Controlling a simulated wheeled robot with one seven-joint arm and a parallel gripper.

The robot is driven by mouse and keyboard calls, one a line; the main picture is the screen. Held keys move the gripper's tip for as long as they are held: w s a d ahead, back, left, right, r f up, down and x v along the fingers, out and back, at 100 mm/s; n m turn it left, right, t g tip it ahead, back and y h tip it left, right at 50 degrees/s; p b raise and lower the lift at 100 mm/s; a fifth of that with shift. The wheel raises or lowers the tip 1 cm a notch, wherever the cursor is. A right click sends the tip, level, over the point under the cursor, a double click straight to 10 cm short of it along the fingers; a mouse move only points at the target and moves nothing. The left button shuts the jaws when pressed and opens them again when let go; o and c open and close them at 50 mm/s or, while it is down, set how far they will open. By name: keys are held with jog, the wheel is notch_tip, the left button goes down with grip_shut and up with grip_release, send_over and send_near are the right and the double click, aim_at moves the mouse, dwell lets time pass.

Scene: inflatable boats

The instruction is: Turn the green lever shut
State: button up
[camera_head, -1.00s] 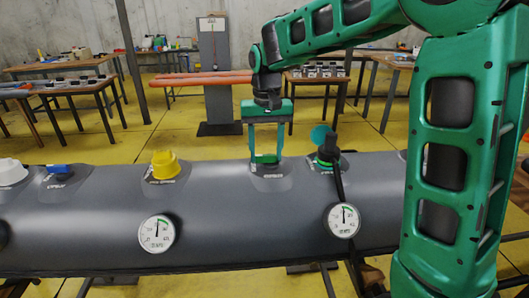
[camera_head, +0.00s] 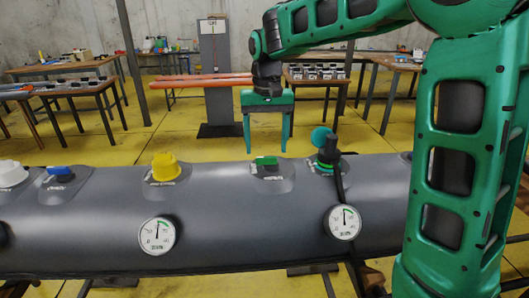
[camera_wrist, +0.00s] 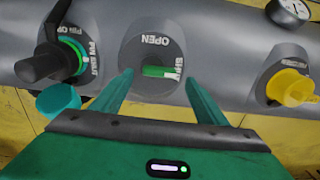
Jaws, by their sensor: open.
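The green lever (camera_head: 265,161) sits on a grey patch on top of the dark grey tube, in the middle of the head view. In the wrist view the lever (camera_wrist: 160,72) lies crosswise, with its right end at the SHUT label; the OPEN label is above it. My gripper (camera_head: 266,150) is open and empty, with its fingertips just above the lever and apart from it. In the wrist view the fingertips (camera_wrist: 158,76) show on either side of the lever.
A yellow cap (camera_head: 165,166) and a blue lever (camera_head: 59,171) are to the left on the tube (camera_head: 210,205). A black valve fitting with a hose and green cap (camera_head: 326,150) is close on the right. Two gauges (camera_head: 157,236) (camera_head: 342,221) are on the front.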

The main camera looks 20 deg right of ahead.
notch_tip(320, 180, up, 8)
jog(key=shift+f, duration=0.25)
dwell(0.4)
jog(key=s+d+f+m, duration=0.1)
jog(key=s+d+f, duration=0.2)
jog(key=s+d, duration=0.5)
jog(key=s+d+f+m, duration=0.1)
jog(key=s+d+f, duration=0.2)
jog(key=s+d, duration=0.55)
jog(key=s+d+f+m, duration=0.1)
jog(key=s+f, duration=0.3)
jog(key=s, duration=0.4)
jog(key=s+d+f, duration=0.2)
jog(key=s+f, duration=0.3)
jog(key=s, duration=0.3)
jog(key=shift+s+m, duration=0.2)
jog(key=shift+m, duration=0.2)
jog(key=shift+d+r, duration=0.1)
jog(key=shift+w+f, duration=0.25)
jog(key=shift+w, duration=0.4)
